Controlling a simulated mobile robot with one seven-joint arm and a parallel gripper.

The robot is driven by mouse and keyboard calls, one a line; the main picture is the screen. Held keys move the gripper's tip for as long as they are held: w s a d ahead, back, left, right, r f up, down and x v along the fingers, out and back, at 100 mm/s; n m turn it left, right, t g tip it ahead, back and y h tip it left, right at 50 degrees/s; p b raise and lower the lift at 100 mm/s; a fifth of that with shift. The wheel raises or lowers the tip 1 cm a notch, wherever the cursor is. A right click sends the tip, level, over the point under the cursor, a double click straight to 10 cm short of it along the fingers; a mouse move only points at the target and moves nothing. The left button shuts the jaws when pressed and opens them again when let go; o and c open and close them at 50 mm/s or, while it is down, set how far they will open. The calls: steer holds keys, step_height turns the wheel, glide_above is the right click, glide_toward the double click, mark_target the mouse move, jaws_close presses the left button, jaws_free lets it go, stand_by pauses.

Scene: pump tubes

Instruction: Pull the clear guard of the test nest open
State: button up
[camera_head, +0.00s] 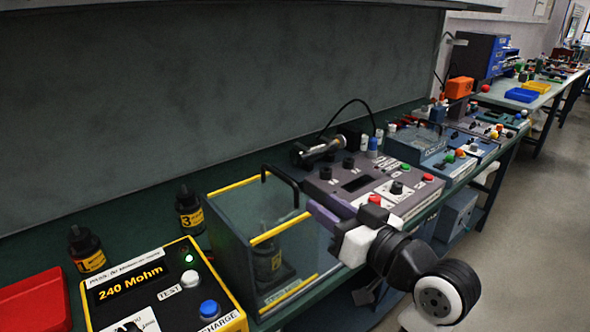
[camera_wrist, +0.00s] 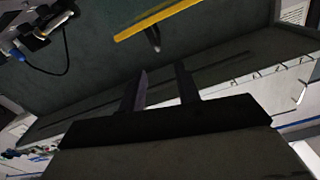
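The test nest (camera_head: 228,235) is a box with clear walls and yellow edge strips, in the middle of the head view. Its clear guard (camera_head: 290,262) appears closed, with a yellow strip along its top and bottom. A black bar handle (camera_head: 283,177) arches over the top. A dark bottle with a yellow label (camera_head: 264,262) stands inside. My gripper (camera_head: 318,212) is just right of the guard's upper edge. In the wrist view my gripper (camera_wrist: 161,70) has two fingers apart with nothing between them. A yellow strip (camera_wrist: 158,20) and a dark stub (camera_wrist: 153,38) lie beyond the fingertips.
A yellow tester (camera_head: 160,290) reading 240 Mohm stands left of the nest, with two dark bottles (camera_head: 87,250) (camera_head: 189,211) behind and a red tray (camera_head: 35,302) at far left. A grey control box (camera_head: 375,185) stands close behind my gripper. The aisle floor (camera_head: 520,240) is clear.

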mark_target(283, 175)
steer(key=p+x, duration=0.1)
steer(key=x, duration=0.3)
steer(key=p+x, duration=0.1)
steer(key=x, duration=0.3)
steer(key=p+x, duration=0.1)
steer(key=x, duration=0.4)
steer(key=shift+w+f, duration=0.1)
steer(key=shift+f, duration=0.15)
jaws_close()
